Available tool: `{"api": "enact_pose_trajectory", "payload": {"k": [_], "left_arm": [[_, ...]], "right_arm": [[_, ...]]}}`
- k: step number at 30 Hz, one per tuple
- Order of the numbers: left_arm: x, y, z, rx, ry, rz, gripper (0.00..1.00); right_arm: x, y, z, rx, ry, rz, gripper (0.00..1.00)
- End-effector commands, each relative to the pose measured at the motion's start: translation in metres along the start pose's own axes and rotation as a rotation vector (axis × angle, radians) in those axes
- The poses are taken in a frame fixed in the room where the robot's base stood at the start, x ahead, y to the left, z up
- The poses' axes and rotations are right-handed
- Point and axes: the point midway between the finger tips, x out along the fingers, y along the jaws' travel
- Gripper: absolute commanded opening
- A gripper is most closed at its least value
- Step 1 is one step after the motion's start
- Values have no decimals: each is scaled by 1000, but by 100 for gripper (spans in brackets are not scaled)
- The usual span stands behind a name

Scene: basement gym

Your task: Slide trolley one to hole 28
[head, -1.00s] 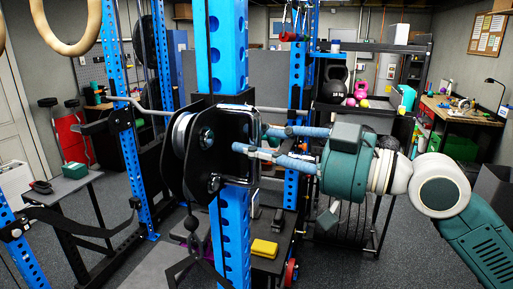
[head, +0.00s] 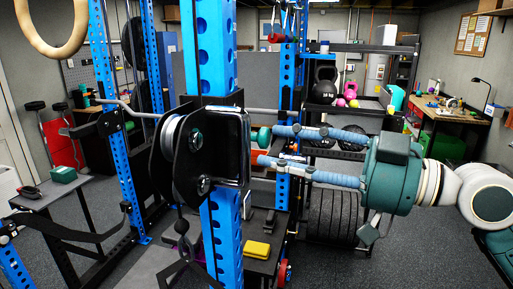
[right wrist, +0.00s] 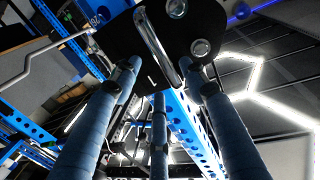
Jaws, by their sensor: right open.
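Trolley one (head: 182,165), black side plates with a grey pulley wheel and a handle frame on its right side, sits around the blue upright (head: 216,60) at mid-picture in the head view. My right gripper (head: 267,146) comes in from the right with its blue-wrapped fingers spread, open and empty. Its tips are just right of the trolley's handle frame, with a small gap in the head view. In the right wrist view the chrome handle bar (right wrist: 158,45) shows between and beyond the fingertips (right wrist: 163,80). My left gripper is not in view.
A cable attachment (head: 182,230) hangs below the trolley. A yellow block (head: 257,249) lies on a low black stand behind the upright. A rack with kettlebells (head: 326,85) stands behind my right gripper. A side table (head: 45,193) is at left.

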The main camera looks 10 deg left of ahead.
Motion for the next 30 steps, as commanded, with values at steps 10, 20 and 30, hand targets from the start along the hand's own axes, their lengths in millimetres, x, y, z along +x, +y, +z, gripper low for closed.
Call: {"api": "enact_pose_trajectory", "payload": {"k": [10, 20, 30], "left_arm": [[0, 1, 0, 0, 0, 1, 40], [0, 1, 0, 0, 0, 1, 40], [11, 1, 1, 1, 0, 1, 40]], "right_arm": [[-47, 0, 0, 0, 1, 0, 43], [-50, 0, 0, 0, 0, -1, 43], [-56, 110, 74, 149, 26, 228, 43]]}}
